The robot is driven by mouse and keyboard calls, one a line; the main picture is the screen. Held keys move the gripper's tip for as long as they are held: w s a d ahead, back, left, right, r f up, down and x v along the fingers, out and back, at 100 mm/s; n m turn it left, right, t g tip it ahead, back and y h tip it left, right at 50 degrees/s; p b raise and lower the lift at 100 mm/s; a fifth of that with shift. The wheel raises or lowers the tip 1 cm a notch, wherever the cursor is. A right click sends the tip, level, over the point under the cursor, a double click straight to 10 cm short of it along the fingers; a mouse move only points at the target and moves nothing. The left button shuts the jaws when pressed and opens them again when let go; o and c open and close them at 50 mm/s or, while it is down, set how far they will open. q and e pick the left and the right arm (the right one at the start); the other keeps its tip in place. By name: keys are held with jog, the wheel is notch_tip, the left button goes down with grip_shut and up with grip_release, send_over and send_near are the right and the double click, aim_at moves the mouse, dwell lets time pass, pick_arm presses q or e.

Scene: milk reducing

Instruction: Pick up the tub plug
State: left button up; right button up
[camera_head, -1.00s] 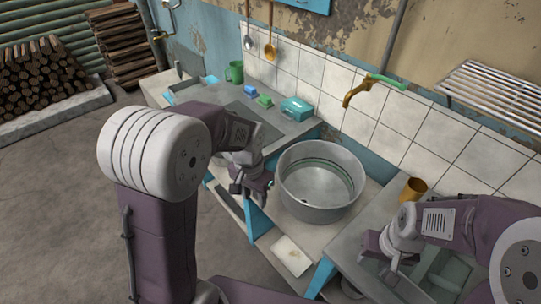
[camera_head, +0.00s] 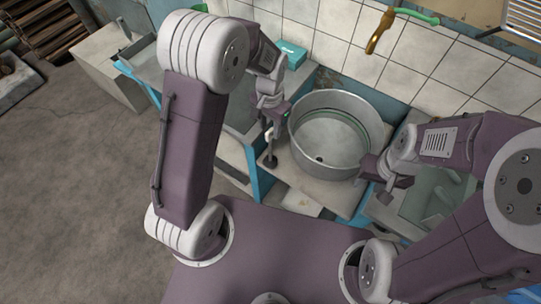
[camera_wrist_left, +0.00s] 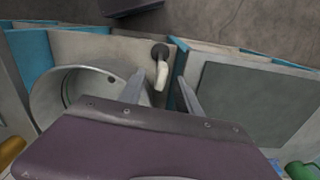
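The tub plug appears as a dark round disc with a white upright handle (camera_wrist_left: 161,72) in the left wrist view. It stands on the light counter beside the metal tub (camera_head: 345,112); it also shows below my left gripper (camera_head: 271,112) in the head view. In the left wrist view my left gripper (camera_wrist_left: 163,92) is open, its two fingers apart, with the white handle showing between and beyond their tips. I see no contact with the plug. My right gripper (camera_head: 386,180) is at the tub's right front side; its finger gap is unclear.
The tub's wall rises close beside the plug, and a drain hole shows in its floor. A grey sink area (camera_wrist_left: 255,100) lies on the other side in the left wrist view. A teal box (camera_head: 292,55) sits by the tiled wall.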

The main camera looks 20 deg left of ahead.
aim_at(270, 137)
pick_arm(q)
jog(key=shift+w+a+f, duration=0.2)
jog(key=shift+a+f, duration=0.1)
jog(key=shift+f, duration=0.4)
jog(key=f, duration=0.4)
jog(key=shift+d+f, duration=0.3)
jog(key=shift+a+f, duration=0.1)
jog(key=shift+f, duration=0.15)
jog(key=shift+r, duration=0.1)
grip_shut()
